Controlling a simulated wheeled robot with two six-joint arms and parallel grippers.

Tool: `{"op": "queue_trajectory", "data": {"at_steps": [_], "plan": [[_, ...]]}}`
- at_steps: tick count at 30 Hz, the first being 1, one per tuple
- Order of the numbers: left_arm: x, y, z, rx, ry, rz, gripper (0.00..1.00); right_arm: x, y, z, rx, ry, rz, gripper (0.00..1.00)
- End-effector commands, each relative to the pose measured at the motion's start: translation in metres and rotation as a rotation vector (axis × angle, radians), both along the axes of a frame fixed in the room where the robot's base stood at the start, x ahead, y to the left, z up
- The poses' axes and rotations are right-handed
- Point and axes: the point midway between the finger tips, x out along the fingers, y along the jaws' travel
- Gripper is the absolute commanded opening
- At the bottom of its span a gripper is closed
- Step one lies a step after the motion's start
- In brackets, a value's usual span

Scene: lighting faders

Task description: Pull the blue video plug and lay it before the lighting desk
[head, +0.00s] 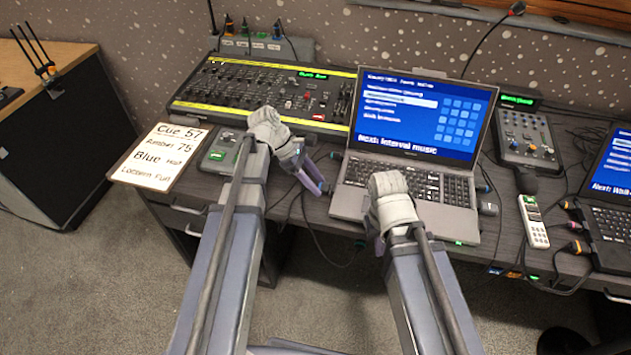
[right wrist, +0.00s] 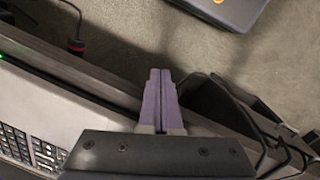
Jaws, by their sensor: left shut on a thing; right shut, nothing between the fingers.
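The lighting desk (head: 262,88), a long fader console with yellow trim, stands at the back left of the table. My left gripper (head: 320,186) is at the table's front, between the lighting desk and the open laptop (head: 408,200). It is shut on what seems to be the blue video plug, which its fingers hide; a dark cable (head: 306,212) hangs close by it. My right gripper (head: 378,245) is shut and empty at the laptop's front edge. In the right wrist view its closed purple fingers (right wrist: 160,98) are over the table edge, with the floor beyond.
A cue card (head: 160,157) and a small green-lit box (head: 222,152) lie in front of the lighting desk. A dark plug with a red ring (right wrist: 76,45) shows in the right wrist view. A small mixer (head: 527,138), handset (head: 533,222) and second laptop (head: 612,200) stand at right.

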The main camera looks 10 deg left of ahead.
Motion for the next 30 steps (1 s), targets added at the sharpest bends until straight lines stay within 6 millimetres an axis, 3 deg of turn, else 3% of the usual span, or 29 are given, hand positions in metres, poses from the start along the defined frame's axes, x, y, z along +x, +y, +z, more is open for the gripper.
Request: {"op": "queue_trajectory", "data": {"at_steps": [22,30], "plan": [[0.0,0.004,0.0,0.001,0.001,0.001,0.0,0.0,0.0,0.0,0.0,0.0,0.0,0.0],[0.001,0.015,0.0,0.0,0.001,0.001,0.0,0.0,0.0,0.0,0.0,0.0,0.0,0.0]]}}
